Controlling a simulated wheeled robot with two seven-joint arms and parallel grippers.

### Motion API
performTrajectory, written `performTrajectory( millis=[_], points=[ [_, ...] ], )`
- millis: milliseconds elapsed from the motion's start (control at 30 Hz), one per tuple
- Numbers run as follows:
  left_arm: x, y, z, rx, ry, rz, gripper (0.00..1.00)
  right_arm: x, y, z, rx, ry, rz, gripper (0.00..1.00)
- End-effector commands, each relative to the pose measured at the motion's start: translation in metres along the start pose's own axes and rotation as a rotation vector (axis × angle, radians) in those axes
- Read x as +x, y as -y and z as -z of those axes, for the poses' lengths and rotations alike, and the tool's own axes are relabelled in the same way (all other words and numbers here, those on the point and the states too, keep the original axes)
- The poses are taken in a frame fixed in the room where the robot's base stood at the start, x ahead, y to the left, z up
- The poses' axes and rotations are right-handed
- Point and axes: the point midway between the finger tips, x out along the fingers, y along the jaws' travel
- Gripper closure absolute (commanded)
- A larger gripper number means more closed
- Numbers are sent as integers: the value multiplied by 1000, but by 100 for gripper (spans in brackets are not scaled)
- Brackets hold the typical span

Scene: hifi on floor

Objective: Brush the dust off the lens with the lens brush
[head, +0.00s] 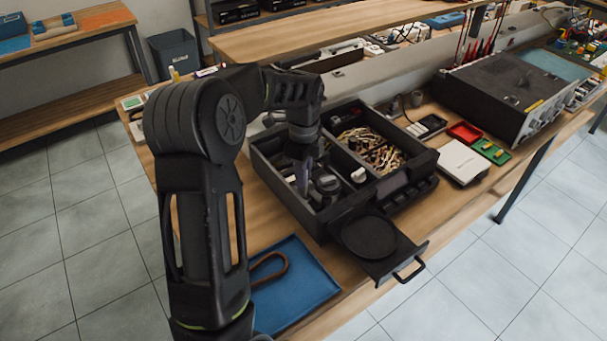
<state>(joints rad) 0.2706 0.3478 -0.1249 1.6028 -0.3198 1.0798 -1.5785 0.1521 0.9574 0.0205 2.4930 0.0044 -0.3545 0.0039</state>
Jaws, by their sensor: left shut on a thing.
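My left gripper (303,188) points down into the left compartment of a black divided box (262,163) on the wooden bench. It is shut on a slim thing that is mostly hidden by the fingers; I cannot tell whether it is the lens brush. Small grey and dark pieces (328,184) lie in the compartment beside the fingers. I cannot make out the lens or any dust on it for certain. A round dark disc (369,237) lies on a black handled tray (394,266) at the box's front. My right gripper is out of view.
The box's other compartment holds a heap of small tan pieces (375,150). A blue tray (305,292) with a brown loop lies at the front left. A red tray (464,132), a white box (462,162) and a large dark instrument (497,92) stand to the right.

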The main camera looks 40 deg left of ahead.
Motion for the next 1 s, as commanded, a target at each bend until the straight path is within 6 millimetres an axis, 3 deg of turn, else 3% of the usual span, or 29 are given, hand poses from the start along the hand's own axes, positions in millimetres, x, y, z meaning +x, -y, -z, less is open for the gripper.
performTrajectory(
  millis=[1000],
  points=[
    [1,-9,15,1,0,0,100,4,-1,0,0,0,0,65]
  ],
)
